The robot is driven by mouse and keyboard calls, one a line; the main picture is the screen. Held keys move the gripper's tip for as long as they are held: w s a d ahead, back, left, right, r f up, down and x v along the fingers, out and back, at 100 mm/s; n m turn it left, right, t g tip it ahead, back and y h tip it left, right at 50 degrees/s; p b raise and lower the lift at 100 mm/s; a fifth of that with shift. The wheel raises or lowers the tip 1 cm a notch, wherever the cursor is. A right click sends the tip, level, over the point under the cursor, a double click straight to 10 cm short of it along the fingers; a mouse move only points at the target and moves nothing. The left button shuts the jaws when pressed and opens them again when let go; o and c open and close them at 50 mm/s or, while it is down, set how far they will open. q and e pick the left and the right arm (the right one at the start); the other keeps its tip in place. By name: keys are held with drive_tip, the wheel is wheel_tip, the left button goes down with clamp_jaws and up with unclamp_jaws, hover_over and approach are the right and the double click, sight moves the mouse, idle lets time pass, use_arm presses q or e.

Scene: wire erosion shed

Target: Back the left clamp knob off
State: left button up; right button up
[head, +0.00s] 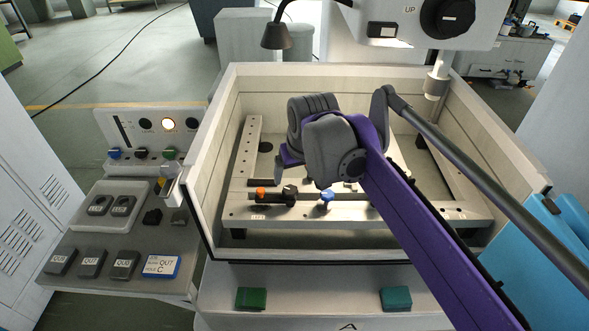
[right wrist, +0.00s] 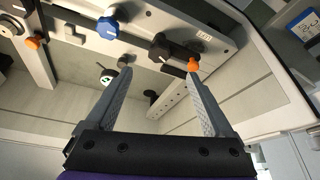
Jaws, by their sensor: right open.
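The left clamp on the front rail (head: 355,211) has a black knob (head: 290,194) with an orange tip (head: 261,194) to its left. In the right wrist view the black knob (right wrist: 162,47) and orange tip (right wrist: 193,65) show beyond the fingertips. My right gripper (head: 280,172) is over the tank, above and behind the left clamp; its own wrist hides much of it. In the right wrist view it is open (right wrist: 158,76), with nothing between the fingers and the knob apart from them. My left gripper is not in view.
A blue knob (head: 327,197) stands on the rail to the right of the black one. Pale tank walls (head: 217,160) surround the rails. A machine head (head: 430,22) hangs above at the back right. A control panel (head: 153,130) and labelled blocks (head: 125,264) are at the left.

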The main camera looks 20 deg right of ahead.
sight(291, 190)
drive_tip(key=x, duration=0.9)
drive_tip(key=shift+w+f, duration=0.1)
drive_tip(key=shift+f, duration=0.3)
clamp_jaws()
drive_tip(key=n+y, duration=0.1)
drive_tip(key=n, duration=0.3)
drive_tip(key=shift+d+y, duration=0.2)
drive_tip(key=shift+y, duration=0.2)
unclamp_jaws()
drive_tip(key=v, duration=1)
drive_tip(key=shift+r, duration=0.4)
